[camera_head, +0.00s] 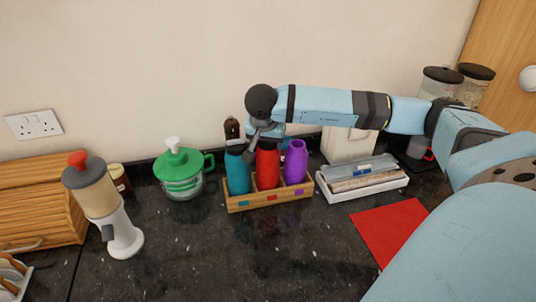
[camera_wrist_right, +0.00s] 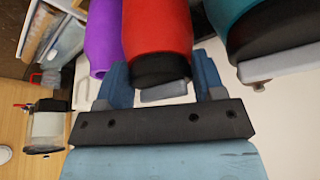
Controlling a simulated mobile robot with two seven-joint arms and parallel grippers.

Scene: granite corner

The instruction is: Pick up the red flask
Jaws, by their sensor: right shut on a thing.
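The red flask (camera_head: 267,169) stands in the middle of a wooden rack (camera_head: 270,199), between a teal flask (camera_head: 237,173) and a purple flask (camera_head: 295,162). My right gripper (camera_head: 265,135) is at the top of the red flask. In the right wrist view the red flask (camera_wrist_right: 157,28) has its dark cap between the two blue fingers of my right gripper (camera_wrist_right: 160,82), which is shut on it. The purple flask (camera_wrist_right: 102,38) and the teal flask (camera_wrist_right: 228,12) show on either side. My left gripper is in neither view.
A green-lidded jug (camera_head: 182,172) and a grey-white dispenser (camera_head: 103,205) stand to the left. A white tray (camera_head: 362,190) with packets lies right of the rack. A red mat (camera_head: 389,230) lies further forward. The dark counter before the rack is clear.

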